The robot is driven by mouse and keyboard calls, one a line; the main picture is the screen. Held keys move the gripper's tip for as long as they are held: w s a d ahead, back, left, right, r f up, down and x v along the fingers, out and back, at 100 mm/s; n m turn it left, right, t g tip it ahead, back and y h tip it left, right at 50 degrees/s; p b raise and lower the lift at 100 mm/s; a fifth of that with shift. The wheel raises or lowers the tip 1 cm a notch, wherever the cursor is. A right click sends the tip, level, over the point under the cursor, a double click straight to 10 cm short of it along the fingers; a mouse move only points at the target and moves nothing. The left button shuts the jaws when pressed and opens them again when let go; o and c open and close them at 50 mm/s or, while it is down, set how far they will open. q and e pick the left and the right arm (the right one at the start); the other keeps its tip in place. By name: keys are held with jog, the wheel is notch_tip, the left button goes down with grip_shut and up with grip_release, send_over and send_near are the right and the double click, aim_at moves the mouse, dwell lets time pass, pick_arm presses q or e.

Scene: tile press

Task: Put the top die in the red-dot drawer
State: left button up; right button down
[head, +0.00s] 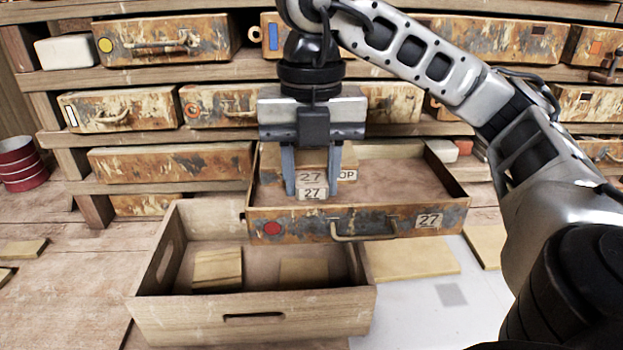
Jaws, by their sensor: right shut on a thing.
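The red-dot drawer (385,205) is pulled out, with a red dot at its front left, a handle and a 27 label. My right gripper (312,188) points down over its left part and is shut on the top die (311,165). The die is a tan block with 27 labels and a partly hidden label ending in "OP". The fingers cover parts of it. I cannot tell whether it touches the drawer floor. My left gripper is not in view.
A wooden crate (250,318) with blocks in it stands in front, below the drawer. Shelves with several shut, worn drawers (166,40) fill the back. A red can (20,165) is at the left. Tan boards (410,258) lie right of the crate.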

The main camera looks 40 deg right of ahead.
aim_at(308, 152)
jog(key=w+d, duration=0.1)
jog(key=w+d+f+b, duration=0.1)
jog(key=w, duration=0.1)
jog(key=shift+d+f, duration=0.15)
jog(key=shift+d, duration=0.15)
jog(key=shift+w+d+f+b, duration=0.25)
jog(key=shift+w+d, duration=0.1)
jog(key=shift+w, duration=0.1)
jog(key=shift+w+d+f+b, duration=0.15)
jog(key=shift+w+d+b, duration=0.05)
jog(key=shift+w+d, duration=0.2)
jog(key=shift+w+d+f+b, duration=0.35)
jog(key=shift+w+d, duration=0.3)
jog(key=shift+w, duration=0.2)
notch_tip(308, 152, down, 2)
jog(key=shift+f+b, duration=0.25)
jog(key=shift+b, duration=0.7)
jog(key=shift+f+b, duration=0.65)
jog(key=shift+f, duration=0.3)
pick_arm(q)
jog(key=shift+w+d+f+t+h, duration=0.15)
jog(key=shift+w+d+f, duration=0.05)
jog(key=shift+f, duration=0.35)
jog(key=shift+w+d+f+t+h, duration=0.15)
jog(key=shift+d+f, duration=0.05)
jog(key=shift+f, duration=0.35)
pick_arm(e)
jog(key=c, duration=0.9)
grip_release()
jog(key=shift+o, duration=0.2)
